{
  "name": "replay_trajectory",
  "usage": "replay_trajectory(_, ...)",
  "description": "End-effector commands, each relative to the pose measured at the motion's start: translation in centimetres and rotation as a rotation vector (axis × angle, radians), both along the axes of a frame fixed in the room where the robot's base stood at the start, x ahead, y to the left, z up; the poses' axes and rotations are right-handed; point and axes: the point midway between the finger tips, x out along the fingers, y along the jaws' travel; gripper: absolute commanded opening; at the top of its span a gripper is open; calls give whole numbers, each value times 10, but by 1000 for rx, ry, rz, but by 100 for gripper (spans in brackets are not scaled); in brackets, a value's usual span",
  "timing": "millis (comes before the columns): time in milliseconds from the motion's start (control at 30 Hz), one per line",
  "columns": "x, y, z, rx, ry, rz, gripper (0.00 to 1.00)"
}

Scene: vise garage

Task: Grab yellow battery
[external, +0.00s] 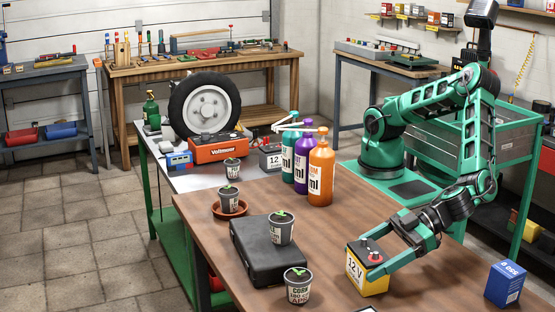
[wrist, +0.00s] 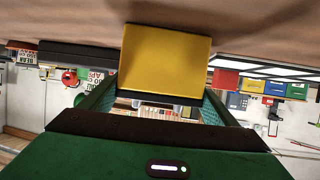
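The yellow battery (external: 372,284) is a box with a dark top, a red knob and a white "12 V" label. It is at the front right of the brown table (external: 330,240). My gripper (external: 384,250) reaches it from the right, with its green fingers at the battery's upper part. In the wrist view, the battery's plain yellow face (wrist: 165,60) fills the space between my two fingers, and both seem to touch its sides. My gripper looks shut on it. I cannot tell whether the battery's underside rests on the table.
A blue box (external: 505,284) stands right of the battery. A black case (external: 262,257) with potted seedlings on and beside it lies to the left. Orange (external: 320,175), purple (external: 303,160) and green bottles stand behind. Another "12 V" box (external: 271,158) is farther back. The table's middle is clear.

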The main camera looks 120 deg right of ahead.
Motion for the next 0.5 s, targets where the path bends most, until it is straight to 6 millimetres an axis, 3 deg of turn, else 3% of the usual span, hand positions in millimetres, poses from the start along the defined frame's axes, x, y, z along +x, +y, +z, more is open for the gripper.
replay_trajectory(333, 1, 0, 5, 3, -3, 0, 25)
replay_trajectory(500, 1, 0, 17, 4, -4, -1, 25)
